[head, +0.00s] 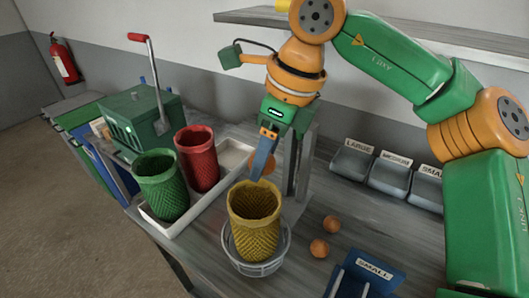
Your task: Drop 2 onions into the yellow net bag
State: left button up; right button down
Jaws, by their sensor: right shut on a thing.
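The yellow net bag (254,232) stands upright and open-topped in a round wire basket (258,267) on the grey table. My right gripper (262,166) points down above the bag's back rim. It is shut on an onion (267,160), a round orange-brown ball partly hidden behind a finger. Two more onions lie loose on the table right of the bag: one farther back (332,224) and one nearer (318,248). The bottom of the bag's inside is not visible. My left gripper is not in view.
A green net bag (161,184) and a red net bag (197,160) stand in a white tray (233,155) to the left. A green lever machine (141,118) is behind them. Grey bins (351,163) labelled by size are at the back right. A blue "SMALL" holder (374,269) is front right.

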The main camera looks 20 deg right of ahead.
jog(key=shift+c, duration=0.9)
grip_release()
jog(key=shift+a, duration=0.15)
jog(key=shift+r, duration=0.1)
jog(key=v, duration=0.7)
jog(key=shift+p, duration=0.35)
